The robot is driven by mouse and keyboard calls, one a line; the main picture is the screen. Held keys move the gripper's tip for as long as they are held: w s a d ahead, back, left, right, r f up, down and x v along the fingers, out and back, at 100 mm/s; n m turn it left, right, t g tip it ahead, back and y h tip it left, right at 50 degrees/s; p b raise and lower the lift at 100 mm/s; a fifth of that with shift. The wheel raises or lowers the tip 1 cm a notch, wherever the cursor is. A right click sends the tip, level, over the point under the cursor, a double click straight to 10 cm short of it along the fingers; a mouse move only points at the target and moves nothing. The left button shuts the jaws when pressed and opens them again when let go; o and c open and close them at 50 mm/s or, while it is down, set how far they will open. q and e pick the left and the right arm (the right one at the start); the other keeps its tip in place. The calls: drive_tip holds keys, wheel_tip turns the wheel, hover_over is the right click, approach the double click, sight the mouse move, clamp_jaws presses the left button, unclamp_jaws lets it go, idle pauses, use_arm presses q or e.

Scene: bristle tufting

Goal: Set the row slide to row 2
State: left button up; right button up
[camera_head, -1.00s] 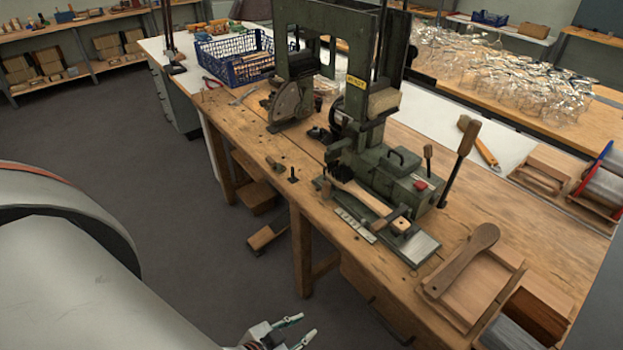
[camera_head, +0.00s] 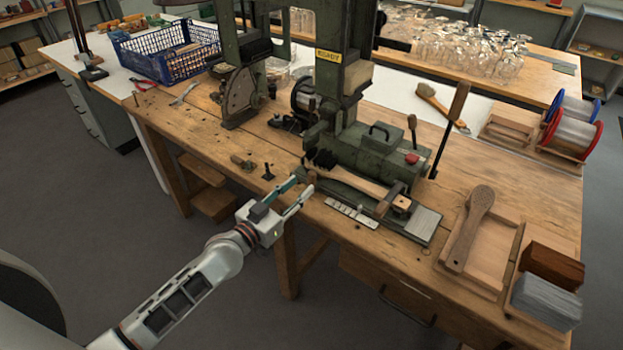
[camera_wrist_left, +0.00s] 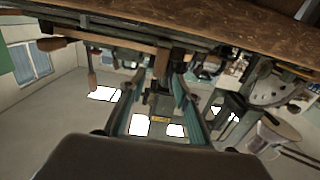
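The green tufting machine (camera_head: 352,135) stands on the wooden bench. At its front lies a dark slide base with a pale metal end plate (camera_head: 422,222). A brush with a wooden handle (camera_head: 355,182) and dark bristles lies along it, beside a small wooden block (camera_head: 401,203). A pale marked strip (camera_head: 351,212) lies along the front edge; its marks are too small to read. My left gripper (camera_head: 303,186) is open and empty, its two fingers apart near the left end of the slide. Its fingers also show in the left wrist view (camera_wrist_left: 160,98). My right gripper is out of view.
A small black peg (camera_head: 268,172) stands on the bench left of my fingers. A wooden paddle (camera_head: 468,230) on a tray and brown and grey bristle blocks (camera_head: 548,284) sit at the right. A blue crate (camera_head: 168,54) stands at the back left.

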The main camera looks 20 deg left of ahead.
sight(309, 179)
use_arm(q)
drive_tip(key=x, duration=0.6)
drive_tip(key=shift+w+d+b, duration=0.1)
drive_tip(key=shift+w+b, duration=0.1)
drive_tip(key=shift+b, duration=0.1)
clamp_jaws()
